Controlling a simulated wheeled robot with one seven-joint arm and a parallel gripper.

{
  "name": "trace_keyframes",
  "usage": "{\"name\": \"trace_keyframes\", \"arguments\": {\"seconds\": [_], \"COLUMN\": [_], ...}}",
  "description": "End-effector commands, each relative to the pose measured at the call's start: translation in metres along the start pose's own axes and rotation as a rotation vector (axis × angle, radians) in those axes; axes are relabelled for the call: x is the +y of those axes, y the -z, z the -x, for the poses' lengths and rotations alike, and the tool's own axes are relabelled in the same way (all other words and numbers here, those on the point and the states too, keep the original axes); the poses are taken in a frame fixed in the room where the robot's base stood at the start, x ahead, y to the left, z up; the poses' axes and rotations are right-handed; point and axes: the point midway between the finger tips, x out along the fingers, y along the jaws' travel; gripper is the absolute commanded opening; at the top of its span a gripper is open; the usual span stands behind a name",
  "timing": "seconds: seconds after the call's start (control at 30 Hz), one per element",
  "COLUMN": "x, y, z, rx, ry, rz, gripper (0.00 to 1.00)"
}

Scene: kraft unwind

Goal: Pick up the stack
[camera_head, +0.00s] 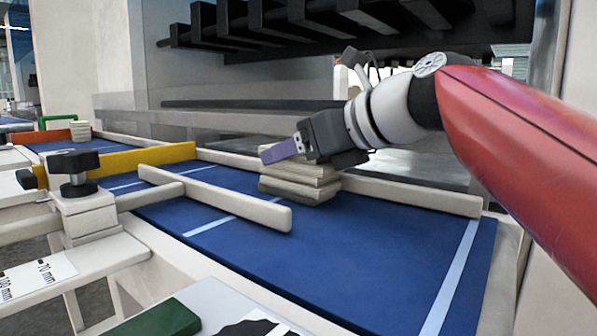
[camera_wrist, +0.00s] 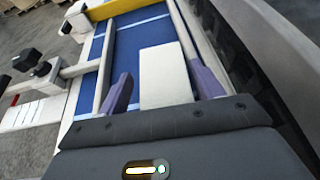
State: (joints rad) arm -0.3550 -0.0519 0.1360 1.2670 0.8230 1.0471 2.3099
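The stack (camera_head: 300,184) is a pile of several flat, pale cream pieces on the blue mat (camera_head: 330,240), against the pale rear rail. Its layers are slightly uneven. In the wrist view the stack (camera_wrist: 165,78) shows as a pale rectangle between two purple fingers. My gripper (camera_wrist: 163,90) is open, with one finger on each side of the stack and a visible gap at both sides. In the head view my gripper (camera_head: 283,151) is at the stack's top edge, tilted; whether it touches cannot be told.
A pale divider rail (camera_head: 215,197) lies left of the stack, and a yellow bar (camera_head: 140,158) crosses farther left. A black clamp knob (camera_head: 75,170) stands at the left edge. A second small pale stack (camera_head: 80,131) sits far left. The mat's right part is clear.

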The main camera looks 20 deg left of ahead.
Motion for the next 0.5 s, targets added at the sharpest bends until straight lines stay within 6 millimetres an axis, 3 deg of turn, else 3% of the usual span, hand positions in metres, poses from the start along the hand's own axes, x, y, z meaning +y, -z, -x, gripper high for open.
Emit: {"name": "trace_keyframes", "arguments": {"seconds": [0.03,0.27,0.5], "x": [-0.0001,-0.0001,-0.0001], "y": [0.0000,0.0001,-0.0006], "z": [0.0002,0.0002,0.0006], "rx": [0.000,0.000,-0.001], "ry": [0.000,0.000,0.000], "rz": [0.000,0.000,0.000], "gripper": [0.59,0.29,0.28]}}
